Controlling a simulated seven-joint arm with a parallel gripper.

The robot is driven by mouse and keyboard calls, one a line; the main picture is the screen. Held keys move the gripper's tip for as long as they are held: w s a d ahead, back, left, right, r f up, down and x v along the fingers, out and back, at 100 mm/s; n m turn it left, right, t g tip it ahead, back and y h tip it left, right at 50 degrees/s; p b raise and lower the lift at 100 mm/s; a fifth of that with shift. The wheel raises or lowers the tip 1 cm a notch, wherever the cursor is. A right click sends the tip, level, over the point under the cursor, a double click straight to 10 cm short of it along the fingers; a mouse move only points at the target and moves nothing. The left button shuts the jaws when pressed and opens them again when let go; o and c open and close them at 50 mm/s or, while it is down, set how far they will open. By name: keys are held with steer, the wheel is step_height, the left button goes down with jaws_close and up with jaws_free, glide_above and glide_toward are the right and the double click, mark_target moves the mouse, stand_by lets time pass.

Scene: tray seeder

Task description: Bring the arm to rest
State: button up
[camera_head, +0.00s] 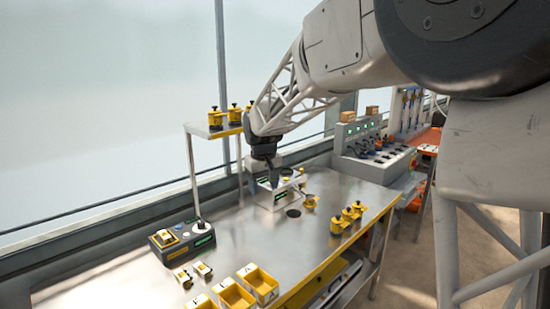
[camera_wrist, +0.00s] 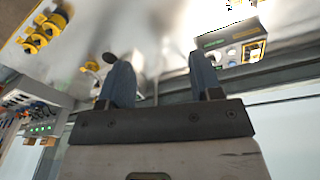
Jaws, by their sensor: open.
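My gripper (camera_head: 273,179) is at the end of my arm, which reaches in from the upper right in the head view. It points down over the far part of the metal table (camera_head: 150,280), close to a small white box device (camera_head: 284,196). In the wrist view, the two dark fingers of my gripper (camera_wrist: 160,82) stand well apart, with nothing between them. In the head view the fingertips partly overlap the white device, and I cannot tell whether they touch it.
Yellow containers (camera_head: 345,218) stand right of the gripper, and more sit on a raised shelf (camera_head: 197,129). A control box (camera_head: 181,242) and yellow bins (camera_head: 236,295) are at the front left. A white panel machine (camera_head: 378,165) stands behind right. The table's middle is mostly clear.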

steer(key=s+d+r+m, duration=0.2)
steer(key=s+d+r, duration=0.1)
steer(key=s+d, duration=0.75)
steer(key=s+d+f+m, duration=0.1)
steer(key=s+d+f, duration=0.1)
steer(key=s, duration=0.9)
steer(key=s+d+f+m+t, duration=0.1)
steer(key=s+d, duration=0.4)
steer(key=s, duration=0.6)
steer(key=s+d+f+m, duration=0.2)
steer(key=s+d+f, duration=0.1)
steer(key=s, duration=0.8)
steer(key=shift+s+d+f, duration=0.15)
steer(key=shift+d+f, duration=0.15)
steer(key=shift+d, duration=0.4)
